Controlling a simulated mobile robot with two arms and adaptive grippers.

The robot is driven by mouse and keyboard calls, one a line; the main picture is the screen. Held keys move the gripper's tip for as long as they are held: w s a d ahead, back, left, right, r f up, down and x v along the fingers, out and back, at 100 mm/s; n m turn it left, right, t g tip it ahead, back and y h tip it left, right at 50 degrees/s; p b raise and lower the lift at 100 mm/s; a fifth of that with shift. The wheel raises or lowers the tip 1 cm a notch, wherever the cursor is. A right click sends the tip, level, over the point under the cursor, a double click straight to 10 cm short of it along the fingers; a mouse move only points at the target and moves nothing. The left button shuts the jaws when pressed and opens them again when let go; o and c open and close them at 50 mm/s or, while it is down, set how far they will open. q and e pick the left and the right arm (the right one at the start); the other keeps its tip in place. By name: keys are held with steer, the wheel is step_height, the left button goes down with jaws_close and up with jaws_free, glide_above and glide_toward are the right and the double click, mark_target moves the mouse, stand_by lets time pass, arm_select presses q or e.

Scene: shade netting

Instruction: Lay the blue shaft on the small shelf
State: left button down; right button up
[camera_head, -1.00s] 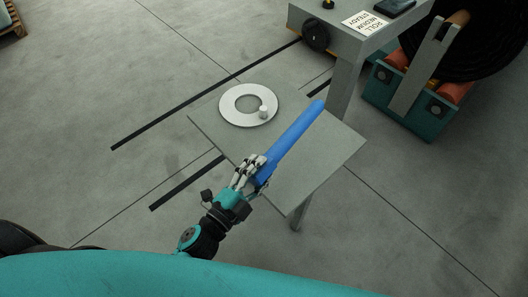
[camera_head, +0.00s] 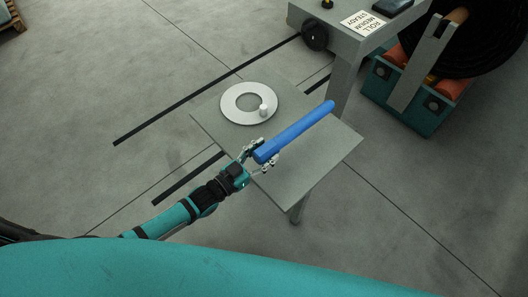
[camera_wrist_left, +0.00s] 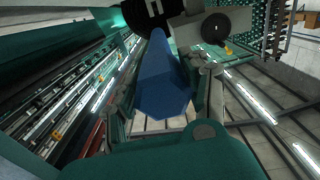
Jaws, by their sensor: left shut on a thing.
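The blue shaft (camera_head: 297,130) is a long straight bar, slanting up to the right over the small shelf (camera_head: 300,185), a flat grey plate in the head view. My left gripper (camera_head: 263,155) is shut on the shaft's near end, at the shelf's near left edge. The far end points toward the shelf's far right side. I cannot tell whether the shaft touches the shelf or hangs just above it. In the left wrist view the shaft (camera_wrist_left: 160,82) runs away between the fingers. My right gripper is not in view.
A flat white ring (camera_head: 235,110) with a small white cylinder (camera_head: 263,110) lies on the shelf's far left part. A grey machine table (camera_head: 340,40) with a sign stands behind it. A large black roll (camera_head: 485,40) sits on a teal stand at right. The shelf's near right part is bare.

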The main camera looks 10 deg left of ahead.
arm_select(q)
steer(key=shift+r, duration=0.25)
steer(key=shift+f, duration=0.2)
steer(key=b, duration=0.5)
glide_above(264, 174)
step_height(264, 174, down, 5)
steer(key=shift+f, duration=0.2)
steer(key=shift+w+f+b, duration=0.1)
steer(key=shift+f+b, duration=1.1)
steer(key=shift+f, duration=0.4)
steer(key=c, duration=0.5)
jaws_free()
steer(key=shift+c, duration=0.2)
steer(key=shift+s+a+f+y, duration=0.1)
steer(key=shift+s+f+y, duration=0.1)
steer(key=shift+f+y, duration=0.15)
steer(key=v, duration=1.1)
steer(key=shift+s+a, duration=0.25)
steer(key=shift+s, duration=0.05)
